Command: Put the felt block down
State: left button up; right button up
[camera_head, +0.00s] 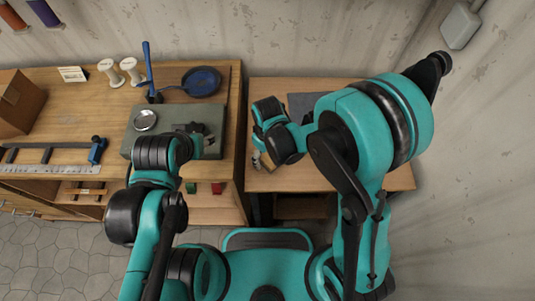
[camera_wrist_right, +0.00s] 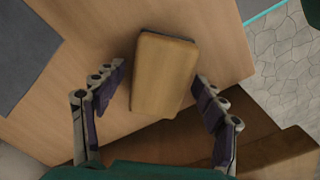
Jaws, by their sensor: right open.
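The felt block (camera_wrist_right: 163,75) is a wooden block with a thin dark layer along one edge. In the right wrist view it is on or just above the wooden table top; I cannot tell if it touches. My right gripper (camera_wrist_right: 160,78) is open, with one finger on each side of the block and a visible gap at each side. In the head view the right gripper (camera_head: 262,161) is low over the right table, and its hand largely hides the block. My left gripper (camera_head: 209,140) is over the green mat at the left bench; its fingers are too small to read.
The right table (camera_head: 370,178) has a grey sheet (camera_wrist_right: 25,55) near the block. A gap separates bench and table.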

aim_at(267, 155)
notch_tip(267, 155, up, 12)
jog(key=p, duration=0.4)
jog(key=s+d+r+m+t, duration=0.2)
jog(key=d+r, duration=0.4)
jog(key=d, duration=0.3)
jog(key=s+d+r+m+t, duration=0.3)
jog(key=d+r+m+t, duration=0.2)
jog(key=d+r+m, duration=0.1)
jog(key=d+m, duration=0.1)
jog(key=d, duration=0.1)
jog(key=shift+d, duration=0.4)
jog(key=shift+s, duration=0.1)
notch_tip(267, 155, down, 3)
jog(key=b, duration=0.3)
jog(key=shift+f, duration=0.2)
